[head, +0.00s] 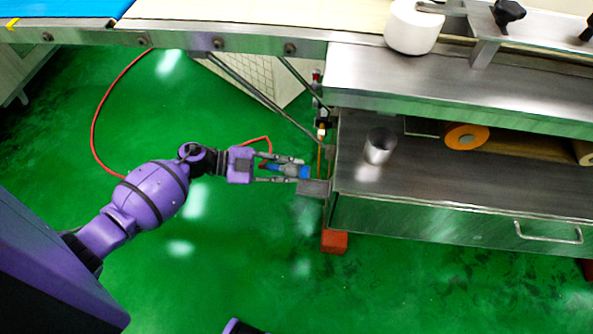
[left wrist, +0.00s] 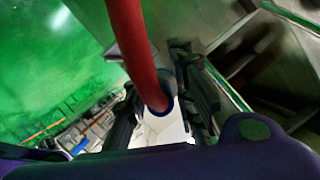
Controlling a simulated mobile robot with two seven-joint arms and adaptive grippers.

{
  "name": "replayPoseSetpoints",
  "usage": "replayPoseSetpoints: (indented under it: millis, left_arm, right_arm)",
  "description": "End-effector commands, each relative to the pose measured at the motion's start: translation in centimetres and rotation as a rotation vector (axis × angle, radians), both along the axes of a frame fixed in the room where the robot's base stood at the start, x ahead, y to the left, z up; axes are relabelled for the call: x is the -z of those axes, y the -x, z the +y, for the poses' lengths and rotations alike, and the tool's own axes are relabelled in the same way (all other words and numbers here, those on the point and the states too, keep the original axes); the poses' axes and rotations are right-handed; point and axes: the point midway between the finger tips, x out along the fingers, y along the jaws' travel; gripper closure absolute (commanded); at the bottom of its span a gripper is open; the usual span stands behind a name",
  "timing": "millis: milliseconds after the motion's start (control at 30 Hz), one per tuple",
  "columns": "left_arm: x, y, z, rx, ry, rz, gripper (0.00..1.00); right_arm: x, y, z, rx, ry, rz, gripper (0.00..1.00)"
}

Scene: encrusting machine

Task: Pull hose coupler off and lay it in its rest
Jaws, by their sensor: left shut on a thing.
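My left gripper (head: 290,171) is beside the left end of the steel machine, level with its lower shelf. It is shut on the hose coupler (head: 304,172), whose blue end shows past the fingertips. In the left wrist view, the red hose (left wrist: 139,52) runs down to a blue-rimmed coupler end between my dark fingers (left wrist: 162,108). A small grey bracket (head: 313,188) on the machine's side sits just below and right of the coupler. I cannot tell whether coupler and bracket touch. My right gripper is not in view.
The red hose (head: 94,125) loops over the green floor to the left. An air unit with a yellow part (head: 321,131) hangs at the machine's corner, above the coupler. A steel cup (head: 380,146) stands on the shelf (head: 440,190). Floor left of the machine is open.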

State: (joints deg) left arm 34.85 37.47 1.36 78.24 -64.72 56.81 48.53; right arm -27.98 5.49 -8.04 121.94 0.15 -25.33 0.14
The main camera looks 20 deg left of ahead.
Motion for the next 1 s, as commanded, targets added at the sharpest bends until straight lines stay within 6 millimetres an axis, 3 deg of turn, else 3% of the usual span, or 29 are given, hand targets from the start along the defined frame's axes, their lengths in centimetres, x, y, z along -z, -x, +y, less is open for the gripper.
replayPoseSetpoints:
  millis: [167,1000]
  left_arm:
    - [0.3,0.9,-0.2,0.035,0.0,-0.005,1.0]
    - [2.9,-0.5,-4.9,0.032,0.0,-0.002,1.0]
  right_arm:
    - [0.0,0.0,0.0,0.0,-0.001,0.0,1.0]
    - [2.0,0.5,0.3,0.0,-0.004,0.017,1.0]
